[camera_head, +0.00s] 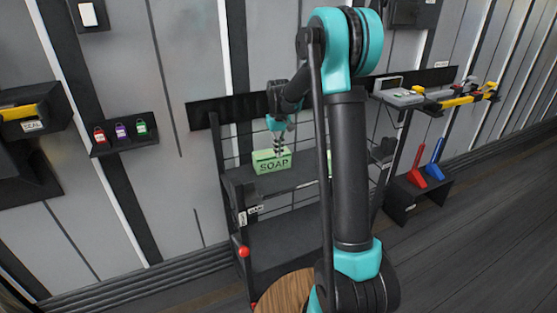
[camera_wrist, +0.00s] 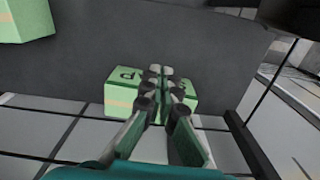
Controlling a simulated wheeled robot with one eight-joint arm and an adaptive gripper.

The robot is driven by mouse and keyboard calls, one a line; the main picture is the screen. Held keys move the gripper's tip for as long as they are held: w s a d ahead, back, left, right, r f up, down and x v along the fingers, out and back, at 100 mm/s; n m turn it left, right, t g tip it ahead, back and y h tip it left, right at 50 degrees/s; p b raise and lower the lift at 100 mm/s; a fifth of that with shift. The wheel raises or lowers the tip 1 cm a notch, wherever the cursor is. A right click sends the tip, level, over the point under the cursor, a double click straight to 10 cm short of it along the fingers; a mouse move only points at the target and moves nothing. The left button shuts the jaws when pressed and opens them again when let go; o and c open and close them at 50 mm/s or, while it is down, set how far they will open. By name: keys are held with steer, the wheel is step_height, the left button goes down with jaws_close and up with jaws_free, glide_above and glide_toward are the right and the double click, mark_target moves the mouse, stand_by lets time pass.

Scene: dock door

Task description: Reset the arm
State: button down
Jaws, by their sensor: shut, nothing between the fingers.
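My gripper (camera_head: 279,148) is at the end of my teal and black arm, over the black shelf unit. Its fingers are shut with nothing between them, and they also show in the wrist view (camera_wrist: 161,95). A green soap box (camera_head: 268,162) marked SOAP stands on the upper shelf, just below and beside the fingertips in the head view. In the wrist view a green box (camera_wrist: 118,92) lies behind the fingers, which hide its middle. I cannot tell whether the fingers touch it. Part of another green box (camera_wrist: 24,20) shows at the upper left of the wrist view.
The shelf unit (camera_head: 285,240) has rails and a lower shelf. Small padlocks (camera_head: 120,131) sit on a wall ledge at left. A scale (camera_head: 398,94) and yellow tools (camera_head: 462,99) lie on a right shelf. Red and blue tools (camera_head: 425,167) stand below. A round wooden top (camera_head: 285,292) is in front.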

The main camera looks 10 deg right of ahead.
steer(key=s+d+f+m+t, duration=0.1)
steer(key=s+d, duration=0.1)
steer(key=s, duration=0.9)
steer(key=s+d+f+t, duration=0.1)
steer(key=s+d+f, duration=0.1)
steer(key=s, duration=0.9)
steer(key=s+d+f+m+t, duration=0.1)
steer(key=s+d+f+t, duration=0.1)
steer(key=s, duration=0.9)
steer(key=shift+d+m, duration=0.3)
steer(key=shift+d, duration=0.3)
